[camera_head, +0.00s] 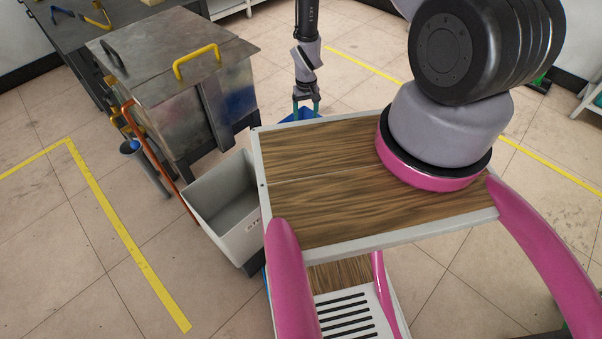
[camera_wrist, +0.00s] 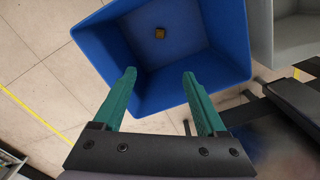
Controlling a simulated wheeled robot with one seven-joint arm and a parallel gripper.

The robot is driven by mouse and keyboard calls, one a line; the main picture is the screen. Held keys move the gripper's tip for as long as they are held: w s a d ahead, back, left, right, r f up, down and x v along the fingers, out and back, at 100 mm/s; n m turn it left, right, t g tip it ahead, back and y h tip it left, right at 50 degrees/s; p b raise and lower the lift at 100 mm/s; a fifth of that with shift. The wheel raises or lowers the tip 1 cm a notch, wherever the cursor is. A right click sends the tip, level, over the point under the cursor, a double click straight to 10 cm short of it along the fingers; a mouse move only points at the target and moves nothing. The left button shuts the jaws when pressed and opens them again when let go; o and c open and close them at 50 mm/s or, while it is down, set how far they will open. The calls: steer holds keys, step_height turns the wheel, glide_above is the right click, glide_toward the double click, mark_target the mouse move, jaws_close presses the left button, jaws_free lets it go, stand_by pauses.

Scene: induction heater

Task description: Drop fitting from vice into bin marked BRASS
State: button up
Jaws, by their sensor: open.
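In the wrist view my gripper (camera_wrist: 158,88) is open, with its two green fingers apart and nothing between them. It is above a blue bin (camera_wrist: 105,50). A small brass-coloured fitting (camera_wrist: 160,33) lies on the floor of that bin, apart from the fingers. In the head view my gripper (camera_head: 306,108) points down beyond the wooden-topped cart, and a bit of the blue bin (camera_head: 288,117) shows below it. The bin's label is not visible. I cannot make out the vice in either view.
A metal tank with a yellow-handled lid (camera_head: 160,58) stands at the left. Yellow lines (camera_head: 130,240) mark the open tiled floor.

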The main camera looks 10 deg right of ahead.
step_height(320, 180, up, 8)
steer(key=shift+f, duration=0.15)
stand_by(0.4)
